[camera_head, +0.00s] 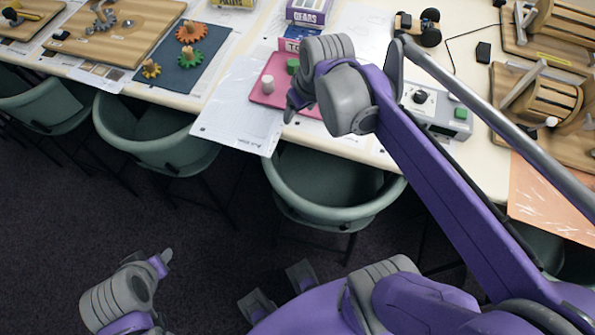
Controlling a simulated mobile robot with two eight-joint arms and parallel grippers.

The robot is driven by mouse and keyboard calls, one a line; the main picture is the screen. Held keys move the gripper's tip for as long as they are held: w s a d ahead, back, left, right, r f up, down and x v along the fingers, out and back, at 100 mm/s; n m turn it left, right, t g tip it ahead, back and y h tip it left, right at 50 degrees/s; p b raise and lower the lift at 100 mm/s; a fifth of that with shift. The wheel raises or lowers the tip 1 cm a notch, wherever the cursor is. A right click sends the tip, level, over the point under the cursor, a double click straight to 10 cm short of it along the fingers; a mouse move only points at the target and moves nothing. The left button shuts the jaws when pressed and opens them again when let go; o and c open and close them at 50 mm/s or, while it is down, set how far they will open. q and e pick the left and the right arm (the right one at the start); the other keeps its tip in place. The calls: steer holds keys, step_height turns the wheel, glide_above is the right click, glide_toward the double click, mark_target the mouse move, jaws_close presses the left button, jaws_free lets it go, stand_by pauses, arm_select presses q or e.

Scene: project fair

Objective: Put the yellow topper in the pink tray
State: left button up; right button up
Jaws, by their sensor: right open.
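A small yellow gear-shaped piece (151,69) lies on the dark blue mat at upper left; I cannot tell whether it is the yellow topper. The pink tray (258,97) lies on the table near its front edge. A pale pink cylinder (267,84) and a green block (292,66) stand on it. My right gripper (294,104) is open, over the tray's right part, which the hand partly hides. Nothing shows between its fingers. My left gripper (160,264) is low at bottom left, over the floor, away from the table; its jaw opening is unclear.
An orange gear (190,32) and a green gear (190,57) sit on the blue mat (208,72). Paper sheets (228,118) lie left of the tray. A grey box with knobs (447,110) stands right. Green chairs (325,205) line the table's front edge.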

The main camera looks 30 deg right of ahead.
steer(key=s+a+f+t, duration=0.1)
steer(key=s+a+f, duration=0.6)
steer(key=s+f, duration=0.2)
steer(key=shift+s+a+m, duration=0.15)
steer(key=shift+s+m, duration=0.25)
steer(key=shift+s, duration=0.35)
